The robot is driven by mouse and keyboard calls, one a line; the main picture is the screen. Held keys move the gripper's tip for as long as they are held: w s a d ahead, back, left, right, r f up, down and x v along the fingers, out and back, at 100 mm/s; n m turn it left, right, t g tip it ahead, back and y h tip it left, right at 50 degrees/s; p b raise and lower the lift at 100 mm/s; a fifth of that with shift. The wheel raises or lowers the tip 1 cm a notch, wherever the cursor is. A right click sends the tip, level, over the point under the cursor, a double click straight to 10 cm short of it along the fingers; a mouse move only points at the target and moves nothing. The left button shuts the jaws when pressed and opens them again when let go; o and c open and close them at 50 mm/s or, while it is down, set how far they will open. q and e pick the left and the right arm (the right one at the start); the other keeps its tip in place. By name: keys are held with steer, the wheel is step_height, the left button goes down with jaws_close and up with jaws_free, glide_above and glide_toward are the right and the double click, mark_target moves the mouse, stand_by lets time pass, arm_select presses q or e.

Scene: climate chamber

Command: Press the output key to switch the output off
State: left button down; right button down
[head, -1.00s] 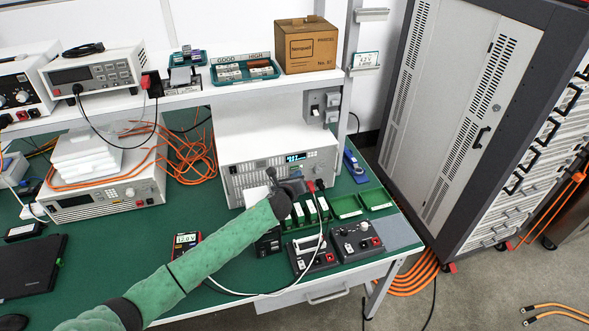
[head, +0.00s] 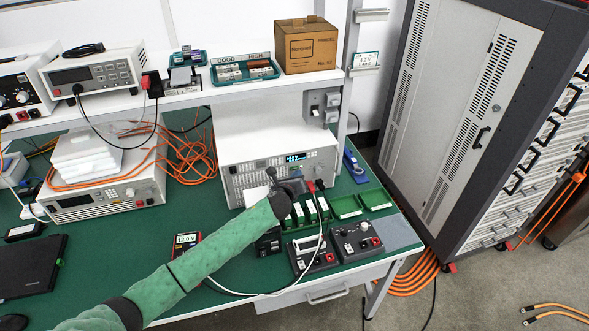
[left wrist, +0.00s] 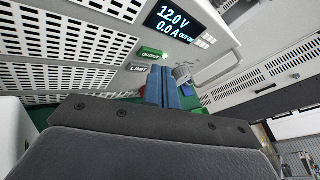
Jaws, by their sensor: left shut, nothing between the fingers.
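The white power supply (head: 240,177) stands on the green bench under the shelf. Its display (left wrist: 178,24) reads 12.0 V and 0.0 A in the left wrist view, with small text that looks like "OUT OFF". The output key (left wrist: 151,53) is green and labelled OUTPUT, with a grey LIMIT key (left wrist: 138,68) beside it. My left gripper (head: 291,187) is in front of the panel's lower part. In the left wrist view its blue fingers (left wrist: 162,88) are together and empty, just below the output key in the picture; I cannot tell whether they touch the panel.
Green bins (head: 346,206) and two dark terminal boxes (head: 357,241) stand at the bench's right front. A white cable passes close to my arm. A red meter (head: 186,240) lies behind my forearm. A stacked instrument (head: 100,201) and orange cables (head: 190,160) are at left.

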arm_select(q)
steer(key=shift+w+a, duration=0.1)
steer(key=shift+w, duration=0.2)
steer(key=shift+w, duration=0.1)
stand_by(0.3)
steer(key=shift+w+a, duration=0.1)
steer(key=shift+w, duration=0.1)
stand_by(0.4)
steer(key=shift+s+d+p, duration=0.2)
steer(key=shift+s+p, duration=0.3)
steer(key=shift+s, duration=0.2)
steer(key=shift+s, duration=0.1)
steer(key=shift+s+d+p, duration=0.25)
steer(key=shift+s+p, duration=0.05)
steer(key=shift+s, duration=0.45)
steer(key=shift+s+d+p, duration=0.25)
steer(key=shift+s+d, duration=0.05)
steer(key=shift+s, duration=0.5)
steer(key=shift+s+d+p, duration=0.25)
steer(key=shift+s+p, duration=0.05)
steer(key=shift+s, duration=0.45)
